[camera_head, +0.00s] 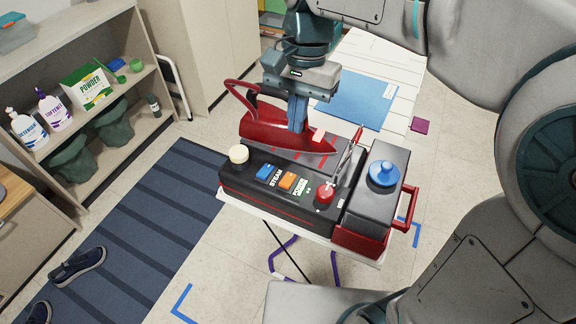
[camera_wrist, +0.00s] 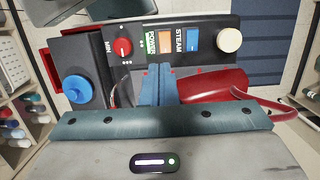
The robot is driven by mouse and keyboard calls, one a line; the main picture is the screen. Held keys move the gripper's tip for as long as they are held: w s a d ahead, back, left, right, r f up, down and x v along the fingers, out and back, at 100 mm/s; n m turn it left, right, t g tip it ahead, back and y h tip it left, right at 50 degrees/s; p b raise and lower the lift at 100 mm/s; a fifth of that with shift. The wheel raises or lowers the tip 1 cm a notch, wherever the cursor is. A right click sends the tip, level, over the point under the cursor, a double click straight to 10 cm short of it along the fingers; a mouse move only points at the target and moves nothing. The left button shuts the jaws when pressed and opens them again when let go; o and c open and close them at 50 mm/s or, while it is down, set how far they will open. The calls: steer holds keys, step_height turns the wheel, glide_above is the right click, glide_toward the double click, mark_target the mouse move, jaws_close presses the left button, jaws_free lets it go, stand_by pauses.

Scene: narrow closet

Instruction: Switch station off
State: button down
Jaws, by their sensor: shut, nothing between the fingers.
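The black and red ironing station (camera_head: 258,193) stands on a white board with its control panel facing the camera. Its orange switch (camera_head: 288,181) sits beside the POWER label, right of the blue STEAM switch (camera_head: 264,172). A red knob (camera_head: 325,193) is further right. In the wrist view the orange switch (camera_wrist: 165,42) is just beyond the fingertips. My gripper (camera_head: 297,129) is shut and empty, with blue fingers pointing down, over or beside the red iron (camera_head: 258,124) behind the panel. Whether the fingertips touch anything is unclear. The switch's on or off position cannot be told.
A cream knob (camera_head: 239,154) is at the panel's left end, a blue cap (camera_head: 383,174) at the station's right. Shelves with bottles (camera_head: 54,110) stand at left. A striped rug (camera_head: 150,230) and shoes (camera_head: 78,267) lie on the floor.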

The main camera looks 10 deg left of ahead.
mark_target(287, 186)
steer(key=shift+a, duration=0.25)
steer(key=f, duration=0.4)
steer(key=s+f, duration=0.1)
steer(key=f, duration=0.4)
steer(key=s+a+f, duration=0.1)
steer(key=f, duration=0.3)
steer(key=shift+s+f, duration=0.25)
steer(key=shift+f, duration=0.15)
steer(key=shift+d+f, duration=0.1)
steer(key=shift+d, duration=0.05)
